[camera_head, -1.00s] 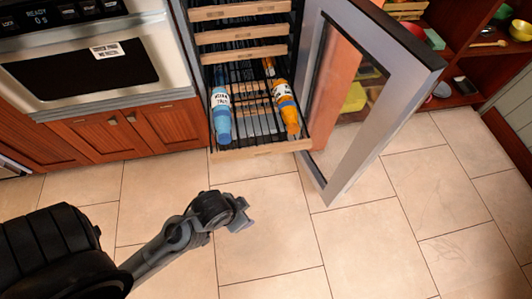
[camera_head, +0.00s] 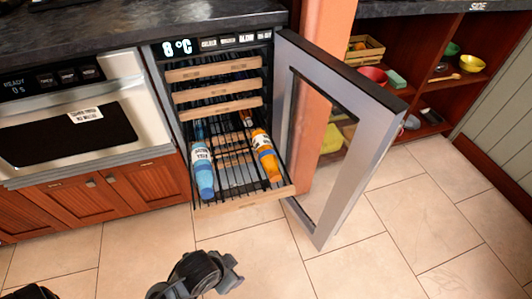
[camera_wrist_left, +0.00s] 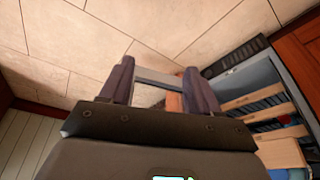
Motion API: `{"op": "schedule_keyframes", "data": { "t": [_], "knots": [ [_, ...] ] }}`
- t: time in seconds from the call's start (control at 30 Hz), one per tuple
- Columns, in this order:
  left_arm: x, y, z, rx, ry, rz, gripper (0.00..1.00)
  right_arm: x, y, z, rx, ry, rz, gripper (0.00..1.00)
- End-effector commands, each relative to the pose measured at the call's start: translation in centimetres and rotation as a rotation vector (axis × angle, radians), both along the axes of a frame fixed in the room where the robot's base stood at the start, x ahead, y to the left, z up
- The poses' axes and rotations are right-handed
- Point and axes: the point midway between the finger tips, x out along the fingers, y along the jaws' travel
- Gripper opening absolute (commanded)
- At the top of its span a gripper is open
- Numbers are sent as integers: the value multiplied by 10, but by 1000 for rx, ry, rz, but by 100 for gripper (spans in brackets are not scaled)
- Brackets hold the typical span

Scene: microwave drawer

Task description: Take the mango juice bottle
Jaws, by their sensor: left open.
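An orange bottle with a white label (camera_head: 264,150) lies on the right side of the pulled-out lower rack (camera_head: 243,207) of the open cooler. Its label is too small to read, but its colour fits mango juice. A blue bottle with a white label (camera_head: 203,172) lies on the left side of the same rack. My left gripper (camera_head: 229,272) is in front of the rack, below it in the head view, apart from both bottles. In the left wrist view its two fingers (camera_wrist_left: 158,84) are spread with nothing held between them. My right gripper is in neither current view.
The cooler's glass door (camera_head: 347,150) stands open to the right of the rack. More wooden-fronted racks (camera_head: 218,96) are pushed in above. An oven (camera_head: 66,122) is at the left, open shelves with bowls (camera_head: 470,63) at the right. The tiled floor in front is clear.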

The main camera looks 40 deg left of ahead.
Motion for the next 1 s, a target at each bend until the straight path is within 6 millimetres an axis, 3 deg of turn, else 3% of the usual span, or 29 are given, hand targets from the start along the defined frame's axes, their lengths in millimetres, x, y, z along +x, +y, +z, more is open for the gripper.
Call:
{"op": "schedule_keyframes", "data": {
  "t": [0.1, 0.3, 0.67, 0.87, 1.0],
  "knots": [
    [0, 0, 0, 0, 0, 0, 62, 0, 0, 0, 0, 0, 0, 43],
    [0, 0, 0, 0, 0, 0, 92, 0, 0, 0, 0, 0, 0, 43],
    [0, 0, 6, 0, 1, 0, 92, 0, 0, 6, 0, 1, 0, 43],
    [0, 0, 48, 0, 0, 0, 92, 0, 0, 47, 0, 3, 0, 43],
    [0, 0, 96, 0, 0, 0, 92, 0, 0, 96, 0, 2, 0, 43]
  ]
}}
